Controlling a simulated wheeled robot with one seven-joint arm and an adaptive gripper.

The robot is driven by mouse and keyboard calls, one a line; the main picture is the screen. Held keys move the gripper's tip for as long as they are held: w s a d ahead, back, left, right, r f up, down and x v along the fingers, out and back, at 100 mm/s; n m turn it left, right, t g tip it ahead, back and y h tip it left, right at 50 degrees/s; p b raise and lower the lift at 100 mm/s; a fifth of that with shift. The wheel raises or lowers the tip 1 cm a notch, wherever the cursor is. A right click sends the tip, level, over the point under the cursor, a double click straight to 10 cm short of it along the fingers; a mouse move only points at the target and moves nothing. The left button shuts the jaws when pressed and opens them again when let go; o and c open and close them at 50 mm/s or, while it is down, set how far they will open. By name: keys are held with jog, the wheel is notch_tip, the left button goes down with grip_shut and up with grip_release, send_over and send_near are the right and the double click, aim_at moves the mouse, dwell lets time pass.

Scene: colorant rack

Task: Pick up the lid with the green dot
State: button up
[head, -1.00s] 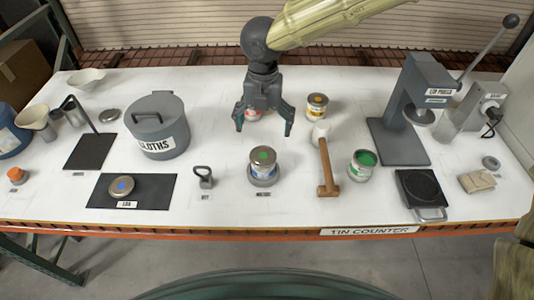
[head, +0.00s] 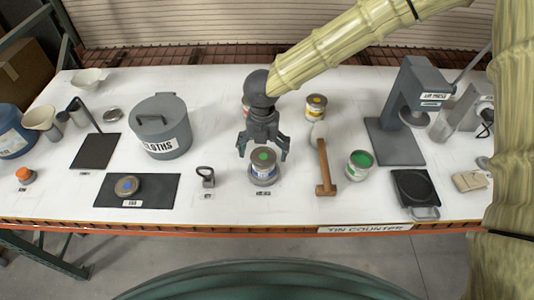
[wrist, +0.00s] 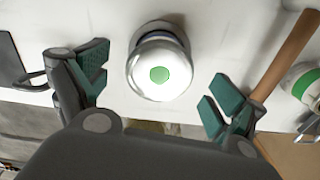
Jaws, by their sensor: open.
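The lid with the green dot (head: 263,156) sits on top of a tin with a blue label (head: 263,171), near the front middle of the counter. In the wrist view the lid (wrist: 160,74) is a shiny round disc with the green dot at its centre. My gripper (head: 262,155) is open and empty, just above and behind the tin, pointing down. In the wrist view my gripper's fingers (wrist: 152,88) are spread to either side of the lid and do not touch it.
A wooden-handled mallet (head: 325,165) lies just right of the tin. A blue-dotted lid (head: 126,186) lies on a dark mat (head: 160,192).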

jog(key=shift+f, duration=0.4)
jog(key=c, duration=0.8)
jog(key=shift+r, duration=0.15)
